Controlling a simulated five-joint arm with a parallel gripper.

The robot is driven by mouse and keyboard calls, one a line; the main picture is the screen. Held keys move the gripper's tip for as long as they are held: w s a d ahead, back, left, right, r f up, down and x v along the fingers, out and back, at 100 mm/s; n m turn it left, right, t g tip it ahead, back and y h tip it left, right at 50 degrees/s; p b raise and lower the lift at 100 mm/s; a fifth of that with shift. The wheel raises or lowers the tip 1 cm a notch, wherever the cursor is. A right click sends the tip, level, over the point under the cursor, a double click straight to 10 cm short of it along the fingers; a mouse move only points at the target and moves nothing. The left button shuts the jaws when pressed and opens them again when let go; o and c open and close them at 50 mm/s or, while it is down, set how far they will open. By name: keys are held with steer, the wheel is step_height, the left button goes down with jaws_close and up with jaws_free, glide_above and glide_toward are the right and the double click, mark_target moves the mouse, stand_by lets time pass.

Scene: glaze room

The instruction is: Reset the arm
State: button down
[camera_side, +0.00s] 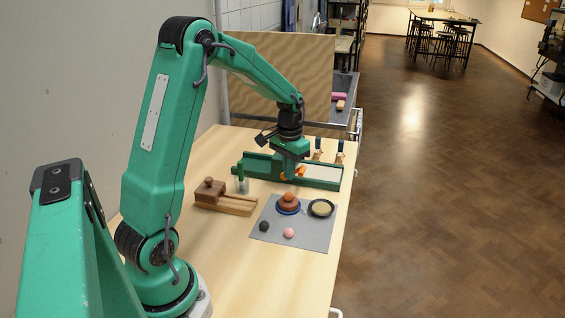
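My green arm reaches from its base at lower left over the wooden table (225,270). My gripper (293,174) points down at the green tray (322,184), near the table's far side. Small orange parts show at its tip; I cannot tell whether they are its fingers or something between them. The gap between the fingers is too small to make out, and I cannot tell whether the gripper touches the tray.
A grey mat (310,236) carries a blue dish (288,211) with a brown and orange piece, a black dish (321,208), a dark ball (264,227) and a pink ball (289,233). A knobbed wooden block (209,193) and a jar (241,184) stand left. Front table is clear.

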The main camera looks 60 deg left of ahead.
mark_target(288, 193)
steer(key=shift+f, duration=1.95)
steer(key=shift+f, duration=0.8)
stand_by(2.2)
steer(key=shift+r, duration=0.1)
steer(key=shift+r, duration=3.4)
steer(key=s+d+r+m+t, duration=0.1)
steer(key=s+d+r, duration=0.2)
steer(key=d+r, duration=0.2)
steer(key=s+d+r+t, duration=0.1)
steer(key=s+d+r, duration=0.2)
steer(key=d+r, duration=0.2)
steer(key=s+d+r+m+t, duration=0.2)
steer(key=s+d+t, duration=0.1)
steer(key=s+d, duration=0.6)
steer(key=shift+s+r+t, duration=0.3)
steer(key=shift+s+r, duration=0.05)
steer(key=shift+s, duration=0.75)
